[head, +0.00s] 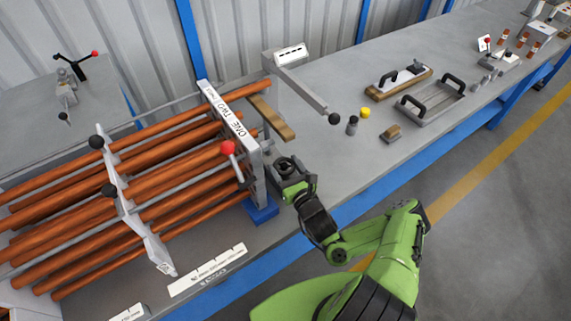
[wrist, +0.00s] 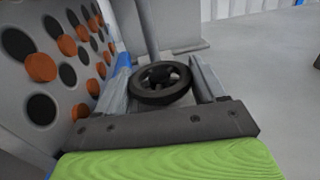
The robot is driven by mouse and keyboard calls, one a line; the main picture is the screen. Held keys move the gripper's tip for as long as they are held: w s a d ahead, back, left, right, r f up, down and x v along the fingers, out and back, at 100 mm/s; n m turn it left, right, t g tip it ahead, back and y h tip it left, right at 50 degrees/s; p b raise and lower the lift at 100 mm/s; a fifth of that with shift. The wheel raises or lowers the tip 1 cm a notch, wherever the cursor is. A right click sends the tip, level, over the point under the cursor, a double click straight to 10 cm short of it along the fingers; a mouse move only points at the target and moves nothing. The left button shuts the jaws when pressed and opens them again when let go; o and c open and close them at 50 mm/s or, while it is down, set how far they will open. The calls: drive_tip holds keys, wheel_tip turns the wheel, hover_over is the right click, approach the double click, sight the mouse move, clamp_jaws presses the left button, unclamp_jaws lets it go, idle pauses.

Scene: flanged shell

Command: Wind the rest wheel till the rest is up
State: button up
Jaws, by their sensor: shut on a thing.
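The rest wheel (wrist: 160,97) is a dark handwheel with spokes and a hub. It sits between the two grey fingers of my gripper (wrist: 160,86) in the wrist view. In the head view my gripper (head: 284,168) is at the right end of the tube bundle, beside the grey end plate (head: 238,128), with a dark ring, the wheel (head: 286,162), at its fingers. The gripper is shut on the wheel. A grey post (wrist: 147,32) stands just beyond the wheel. I cannot tell which part is the rest or how high it stands.
Copper tubes (head: 160,190) fill the left of the bench. A lever with a red knob (head: 228,148) stands close left of my gripper. A wooden bar (head: 272,117) lies behind it, and a blue block (head: 262,211) sits below. The bench to the right holds a handled tray (head: 432,103).

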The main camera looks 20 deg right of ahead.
idle(0.4)
drive_tip(key=o, duration=1)
drive_tip(key=shift+o, duration=0.2)
